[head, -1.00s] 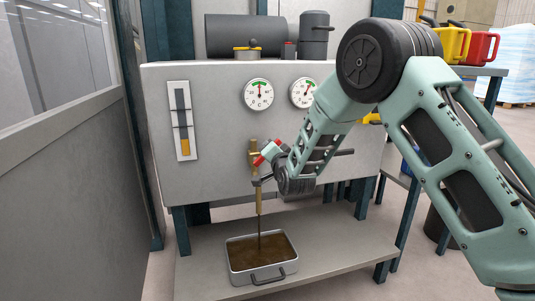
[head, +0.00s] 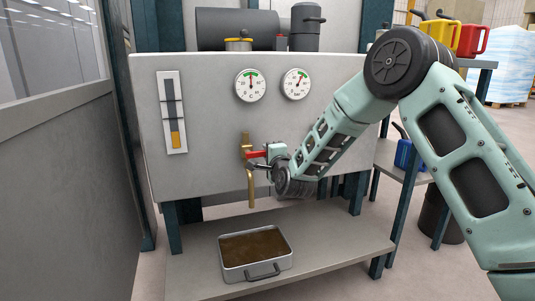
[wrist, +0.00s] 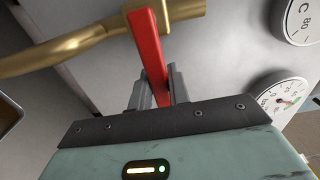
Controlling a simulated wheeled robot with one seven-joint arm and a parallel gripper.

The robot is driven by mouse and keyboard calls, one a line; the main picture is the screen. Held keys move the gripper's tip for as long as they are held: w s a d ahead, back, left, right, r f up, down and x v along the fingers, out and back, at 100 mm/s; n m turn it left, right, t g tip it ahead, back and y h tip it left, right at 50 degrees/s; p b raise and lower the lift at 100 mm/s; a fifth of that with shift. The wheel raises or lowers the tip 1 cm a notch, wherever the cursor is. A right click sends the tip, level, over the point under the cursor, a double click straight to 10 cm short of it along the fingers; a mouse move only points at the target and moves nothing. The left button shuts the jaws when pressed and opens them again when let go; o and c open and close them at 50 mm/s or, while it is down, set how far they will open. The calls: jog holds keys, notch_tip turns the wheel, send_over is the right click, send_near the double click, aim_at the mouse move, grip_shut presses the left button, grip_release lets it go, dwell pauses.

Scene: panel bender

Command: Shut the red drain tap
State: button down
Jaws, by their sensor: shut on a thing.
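The red drain tap lever (head: 257,154) lies roughly level, pointing right from the brass tap body (head: 246,145) on the front of the grey tank. The bent brass spout (head: 251,190) hangs below it, with no stream visible under it. My gripper (head: 267,156) is at the lever from the right. In the wrist view, my gripper's fingers (wrist: 159,90) are shut on the red lever (wrist: 147,45), one on each side. The lever runs from between them up to the brass body (wrist: 110,40).
A metal tray (head: 238,276) of brown liquid stands on the low shelf (head: 330,252) below the spout. A level gauge (head: 172,110) and two dials (head: 250,85) are on the tank face. A wall stands close at left.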

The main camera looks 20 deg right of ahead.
jog(key=shift+f, duration=0.2)
dwell(0.3)
jog(key=c, duration=1.3)
grip_release()
jog(key=s+p, duration=0.4)
jog(key=s, duration=1.3)
jog(key=shift+s+p, duration=0.25)
jog(key=shift+p, duration=0.15)
